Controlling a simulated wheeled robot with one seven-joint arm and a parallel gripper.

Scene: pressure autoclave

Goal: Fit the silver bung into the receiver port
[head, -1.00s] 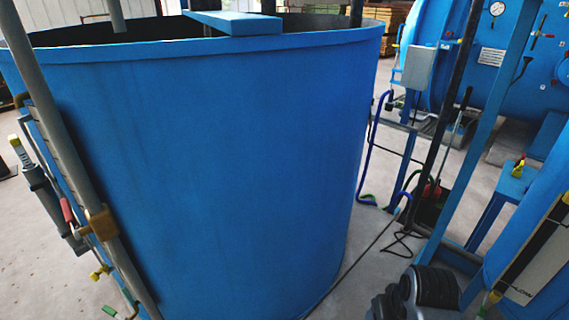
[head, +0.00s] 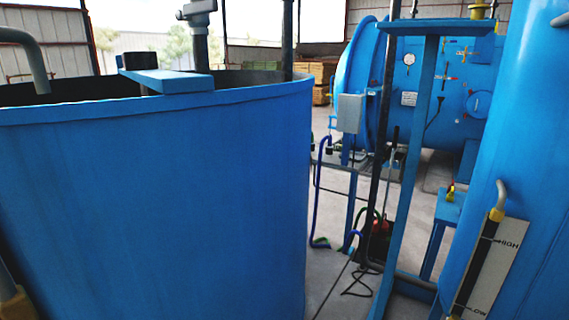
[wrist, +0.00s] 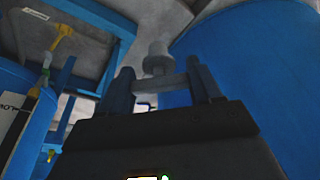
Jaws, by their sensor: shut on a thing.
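In the wrist view my gripper (wrist: 159,82) is shut on the silver bung (wrist: 157,57). The bung is a small grey piece with a rounded, stepped top, and it sits between the two dark fingers. The gripper and bung do not show in the head view. I cannot pick out the receiver port in either view.
A large blue open-topped tank (head: 165,200) fills the left of the head view. A blue upright post (head: 413,170) and a blue vessel with a level gauge (head: 485,265) stand at right. A blue autoclave (head: 455,90) lies behind. Floor (head: 335,200) shows between.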

